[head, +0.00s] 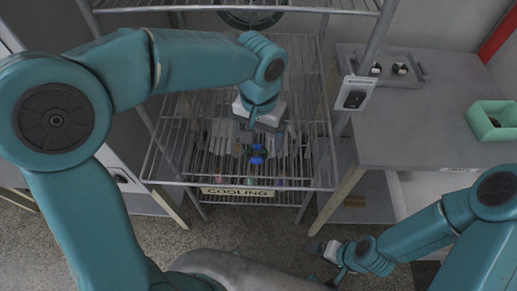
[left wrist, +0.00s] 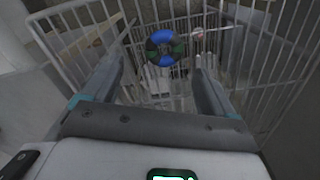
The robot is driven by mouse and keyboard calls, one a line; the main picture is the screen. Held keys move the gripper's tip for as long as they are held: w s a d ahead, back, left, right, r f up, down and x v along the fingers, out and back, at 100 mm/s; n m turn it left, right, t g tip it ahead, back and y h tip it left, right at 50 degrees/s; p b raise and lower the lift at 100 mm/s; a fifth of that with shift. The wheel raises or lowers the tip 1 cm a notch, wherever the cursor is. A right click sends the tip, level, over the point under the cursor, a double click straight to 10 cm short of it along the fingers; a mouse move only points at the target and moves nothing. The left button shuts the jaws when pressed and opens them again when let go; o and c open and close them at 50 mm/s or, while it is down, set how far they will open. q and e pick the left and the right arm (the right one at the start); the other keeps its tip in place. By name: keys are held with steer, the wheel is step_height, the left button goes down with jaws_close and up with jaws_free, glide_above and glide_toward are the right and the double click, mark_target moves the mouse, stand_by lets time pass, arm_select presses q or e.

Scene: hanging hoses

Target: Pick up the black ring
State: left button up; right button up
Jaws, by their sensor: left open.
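A small dark ring with blue and green patches (head: 257,154) is at the wire rack, just below my left gripper in the head view. In the left wrist view the ring (left wrist: 164,47) faces the camera, beyond the fingers and roughly midway between them. My left gripper (head: 258,131) is open and empty over the rack; its spread fingers show in the left wrist view (left wrist: 158,68). I cannot tell how the ring is supported. My right gripper (head: 326,258) is low at the lower right, away from the ring; its jaw opening is unclear.
The wire rack (head: 163,153) has a "COOLING" sign (head: 237,192) on its front edge, and wires surround the ring. A grey table (head: 430,130) at right bears a tray (head: 421,73) with black-and-white pieces and a green box (head: 478,121). A rack post (head: 370,50) stands right of the left arm.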

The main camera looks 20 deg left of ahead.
mark_target(257, 156)
arm_select(q)
steer(key=shift+w+a+f, duration=0.1)
steer(key=shift+a+f, duration=0.05)
steer(key=shift+f, duration=0.4)
steer(key=shift+a+f, duration=0.1)
steer(key=shift+f, duration=0.2)
step_height(257, 156, down, 5)
steer(key=shift+a+r, duration=0.15)
steer(key=shift+r, duration=0.05)
steer(key=shift+s+r, duration=0.1)
steer(key=shift+s, duration=0.2)
steer(key=shift+c, duration=1)
steer(key=c, duration=0.9)
